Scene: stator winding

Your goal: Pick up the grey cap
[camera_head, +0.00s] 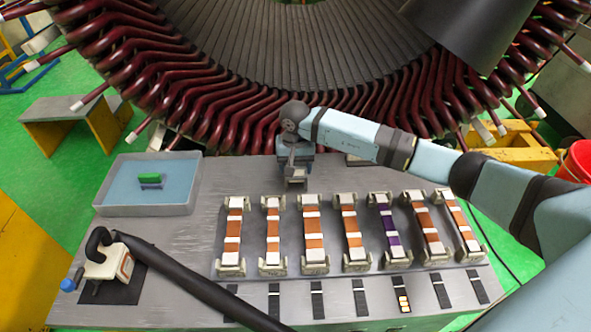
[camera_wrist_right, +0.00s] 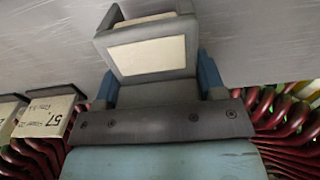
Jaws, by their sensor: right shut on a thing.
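My right gripper (camera_head: 294,160) is above the back of the grey table, close to the stator's front. It is shut on a grey boxy piece with a pale cream face, which I take as the grey cap (camera_wrist_right: 148,52). In the right wrist view the blue-grey fingers of the right gripper (camera_wrist_right: 157,78) lie on either side of it. In the head view the cap (camera_head: 294,179) shows below the fingers, near the tabletop; I cannot tell whether it touches it. My left gripper is not in view.
The stator's dark red coil ends (camera_head: 215,105) curve behind the table (camera_head: 190,235). Several banded bars on pale blocks (camera_head: 272,230) stand in front. A blue tray (camera_head: 150,207) with a green item and a white tool with a black hose (camera_head: 180,275) are on the left.

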